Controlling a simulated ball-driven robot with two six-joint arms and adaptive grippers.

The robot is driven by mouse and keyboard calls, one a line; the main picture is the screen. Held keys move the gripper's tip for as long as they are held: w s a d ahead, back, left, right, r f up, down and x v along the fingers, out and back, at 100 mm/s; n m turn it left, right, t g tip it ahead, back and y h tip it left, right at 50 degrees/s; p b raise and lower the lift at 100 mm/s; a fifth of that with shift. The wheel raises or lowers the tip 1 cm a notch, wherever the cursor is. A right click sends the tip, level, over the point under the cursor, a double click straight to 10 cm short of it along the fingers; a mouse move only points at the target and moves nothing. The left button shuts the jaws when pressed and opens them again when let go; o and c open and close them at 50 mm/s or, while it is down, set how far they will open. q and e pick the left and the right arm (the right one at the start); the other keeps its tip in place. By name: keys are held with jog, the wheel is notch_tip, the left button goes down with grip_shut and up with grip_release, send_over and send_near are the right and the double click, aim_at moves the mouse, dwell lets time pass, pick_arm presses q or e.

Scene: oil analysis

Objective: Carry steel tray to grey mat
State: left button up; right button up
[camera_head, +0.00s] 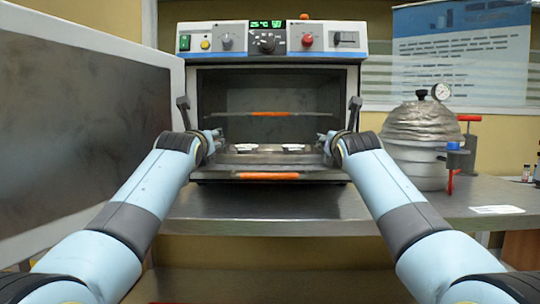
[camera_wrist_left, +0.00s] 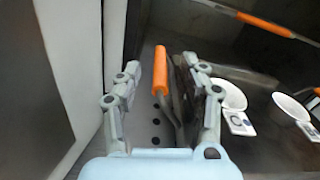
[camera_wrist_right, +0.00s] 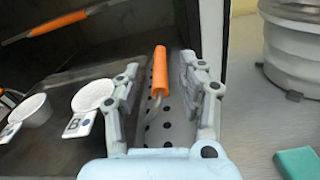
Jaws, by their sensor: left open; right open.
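The steel tray (camera_head: 270,159) lies low inside the open oven, with white labelled dishes on it; two show in the right wrist view (camera_wrist_right: 93,96). My left gripper (camera_head: 214,140) is at the tray's left end. In the left wrist view, an orange handle (camera_wrist_left: 160,72) stands between its spread fingers (camera_wrist_left: 160,95). My right gripper (camera_head: 326,141) is at the right end. In the right wrist view, another orange handle (camera_wrist_right: 159,74) stands between its spread fingers (camera_wrist_right: 160,95). Neither gripper is visibly closed on its handle. I cannot make out the grey mat.
The oven (camera_head: 268,75) has its large door (camera_head: 80,120) swung open at left. Orange-marked rack bars cross above (camera_head: 270,113) and below (camera_head: 268,176) the tray. A silvery-topped vessel (camera_head: 420,150) with a gauge stands right on the steel bench (camera_head: 300,214). A teal block (camera_wrist_right: 298,163) lies nearby.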

pick_arm(q)
jog(key=shift+w, duration=1.95)
pick_arm(e)
jog(key=shift+w, duration=1.95)
pick_arm(q)
jog(key=shift+c, duration=0.3)
pick_arm(e)
jog(key=shift+c, duration=0.3)
pick_arm(q)
grip_shut()
pick_arm(e)
grip_shut()
pick_arm(q)
jog(key=shift+r, duration=0.1)
pick_arm(e)
jog(key=shift+r, duration=0.1)
